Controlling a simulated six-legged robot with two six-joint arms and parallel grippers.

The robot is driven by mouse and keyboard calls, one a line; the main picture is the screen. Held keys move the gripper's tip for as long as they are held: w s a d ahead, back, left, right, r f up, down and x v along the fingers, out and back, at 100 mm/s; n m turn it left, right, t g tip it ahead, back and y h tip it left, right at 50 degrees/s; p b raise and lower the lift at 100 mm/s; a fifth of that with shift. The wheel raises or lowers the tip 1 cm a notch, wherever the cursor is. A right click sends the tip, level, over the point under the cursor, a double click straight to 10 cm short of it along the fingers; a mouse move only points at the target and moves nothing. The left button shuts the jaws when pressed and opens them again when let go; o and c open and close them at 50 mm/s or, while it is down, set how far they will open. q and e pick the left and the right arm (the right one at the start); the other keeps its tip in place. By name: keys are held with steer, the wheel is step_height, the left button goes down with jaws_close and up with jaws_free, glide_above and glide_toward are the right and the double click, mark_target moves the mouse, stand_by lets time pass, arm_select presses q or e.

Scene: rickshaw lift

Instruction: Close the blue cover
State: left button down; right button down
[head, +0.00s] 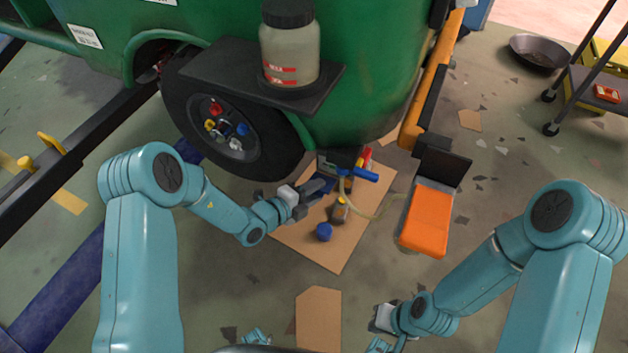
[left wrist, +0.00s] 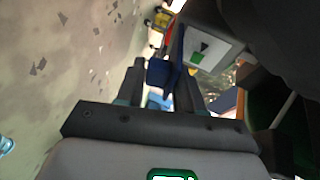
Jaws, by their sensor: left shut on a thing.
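My left gripper (head: 312,190) is beside a small dark box (head: 338,160) low under the green body, close to the wheel. In the left wrist view its two fingers (left wrist: 162,85) are shut on a blue part (left wrist: 158,73), which looks like the blue cover. In that view a thin blue panel (left wrist: 176,48) stands upright right by the fingertips, in front of a pale label. In the head view the cover is mostly hidden by the gripper. My right gripper (head: 382,318) is low at the right, away from the box, and its fingers are hard to make out.
A blue handle (head: 362,174), a hose and a blue knob (head: 324,232) are on or over the cardboard (head: 300,245). An orange box with a black lid (head: 427,218) stands to the right. The wheel (head: 215,125) and black shelf with a jar (head: 290,50) are close above.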

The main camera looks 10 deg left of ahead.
arm_select(q)
step_height(320, 180, up, 2)
steer(key=g+y+p, duration=0.1)
steer(key=g+p, duration=0.1)
steer(key=p, duration=0.2)
steer(key=shift+w+n, duration=0.15)
steer(key=shift+n, duration=0.15)
steer(key=shift+d+g+p, duration=0.1)
steer(key=shift+g+p, duration=0.3)
steer(key=shift+p, duration=0.4)
steer(key=shift+y, duration=0.3)
steer(key=c, duration=0.9)
jaws_free()
steer(key=p+v, duration=0.2)
steer(key=v, duration=1.4)
steer(key=shift+p, duration=0.3)
steer(key=shift+r, duration=0.1)
steer(key=shift+c, duration=0.4)
